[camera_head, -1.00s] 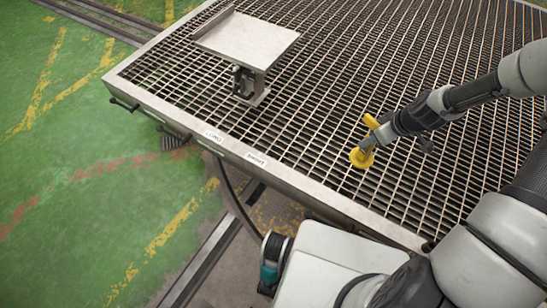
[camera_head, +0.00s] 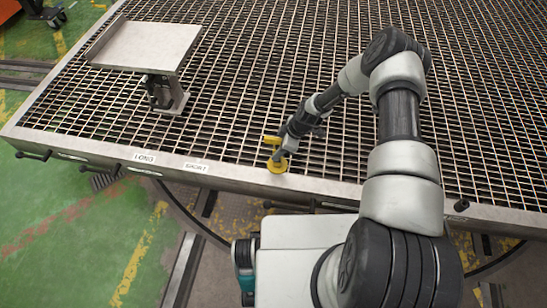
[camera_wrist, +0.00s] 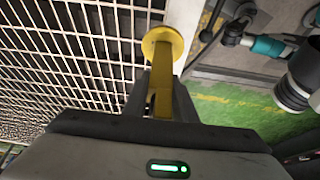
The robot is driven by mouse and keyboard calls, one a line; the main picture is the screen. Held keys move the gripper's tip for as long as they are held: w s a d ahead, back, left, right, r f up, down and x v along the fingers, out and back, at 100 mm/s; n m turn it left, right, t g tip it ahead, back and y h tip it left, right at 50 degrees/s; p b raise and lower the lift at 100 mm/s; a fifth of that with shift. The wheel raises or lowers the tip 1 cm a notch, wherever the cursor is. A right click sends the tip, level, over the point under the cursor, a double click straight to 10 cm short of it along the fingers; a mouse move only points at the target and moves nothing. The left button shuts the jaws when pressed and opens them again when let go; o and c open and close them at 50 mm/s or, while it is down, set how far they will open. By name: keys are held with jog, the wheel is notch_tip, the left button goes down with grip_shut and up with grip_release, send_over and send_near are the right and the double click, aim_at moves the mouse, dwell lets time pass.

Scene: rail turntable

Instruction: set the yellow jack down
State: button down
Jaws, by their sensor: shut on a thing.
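The yellow jack (camera_head: 277,164) is at the tip of my gripper (camera_head: 284,150), over the front edge strip of the grated table (camera_head: 240,172). In the wrist view the jack (camera_wrist: 164,48) shows a round yellow disc and a yellow stem running back between the fingers. My gripper (camera_wrist: 163,103) is shut on its stem. I cannot tell whether the disc touches the grating or hangs just above it.
A grey metal plate on a stand (camera_head: 146,46) stands on the grating at the left. Two white labels, one of them here (camera_head: 144,157), are on the front rim. The grating behind and right of the jack is clear.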

aim_at(279, 166)
jog(key=shift+w+f+b, duration=0.1)
jog(key=shift+f+b, duration=0.3)
jog(key=shift+f, duration=2)
jog(key=shift+f, duration=0.15)
jog(key=c, duration=1.4)
grip_release()
jog(key=shift+c, duration=0.2)
